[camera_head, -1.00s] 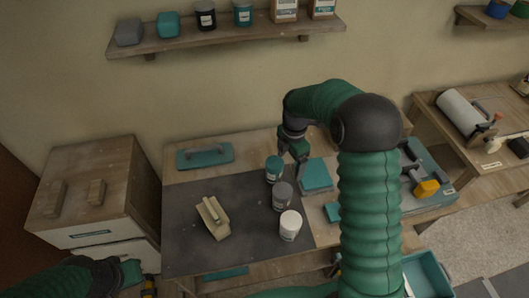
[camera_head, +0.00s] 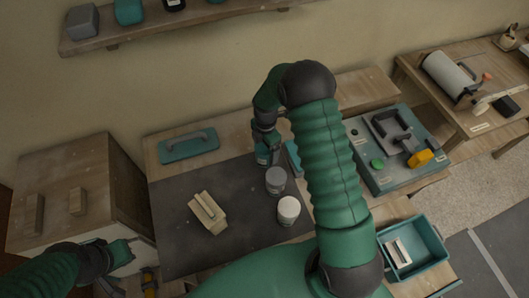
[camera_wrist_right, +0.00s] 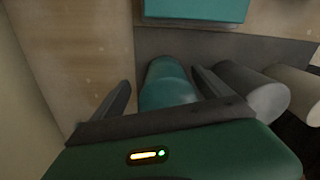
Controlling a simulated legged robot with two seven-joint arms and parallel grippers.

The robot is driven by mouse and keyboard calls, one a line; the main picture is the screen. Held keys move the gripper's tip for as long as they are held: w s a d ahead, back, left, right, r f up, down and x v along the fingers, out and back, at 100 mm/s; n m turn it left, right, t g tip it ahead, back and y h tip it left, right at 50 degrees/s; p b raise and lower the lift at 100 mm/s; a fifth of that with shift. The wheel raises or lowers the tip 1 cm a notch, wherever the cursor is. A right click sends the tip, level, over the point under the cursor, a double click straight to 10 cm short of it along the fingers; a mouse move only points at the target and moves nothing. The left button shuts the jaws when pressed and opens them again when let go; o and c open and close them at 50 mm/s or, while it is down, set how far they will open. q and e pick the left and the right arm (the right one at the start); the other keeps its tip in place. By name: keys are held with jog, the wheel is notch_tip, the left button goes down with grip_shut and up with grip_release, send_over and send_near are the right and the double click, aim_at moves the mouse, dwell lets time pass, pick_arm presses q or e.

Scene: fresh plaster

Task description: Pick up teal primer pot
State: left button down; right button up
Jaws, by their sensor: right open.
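The teal primer pot (camera_head: 262,155) stands on the dark mat (camera_head: 175,225) near its back edge, partly hidden by my right gripper (camera_head: 268,146). In the right wrist view the teal pot (camera_wrist_right: 166,82) lies between the two spread fingers of the right gripper (camera_wrist_right: 163,88), with a gap visible on the left side. The right gripper is open, with its fingers around the pot. My left gripper (camera_head: 125,252) is at the lower left, in front of the wooden cabinet; its fingers are too unclear to judge.
A grey pot (camera_head: 276,181) and a white-topped pot (camera_head: 289,210) stand close in front of the teal pot. A teal bin (camera_head: 412,250) is at lower right.

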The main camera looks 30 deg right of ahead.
jog(key=f, duration=0.1)
jog(key=a+f, duration=0.1)
jog(key=s+f, duration=0.1)
jog(key=shift+a+f+p, duration=0.2)
jog(key=shift+f+p, duration=0.05)
jog(key=shift+p, duration=0.05)
jog(key=shift+w+f, duration=0.15)
jog(key=shift+f, duration=0.1)
jog(key=shift+d, duration=0.3)
jog(key=c, duration=0.8)
jog(key=shift+a, duration=0.15)
grip_shut()
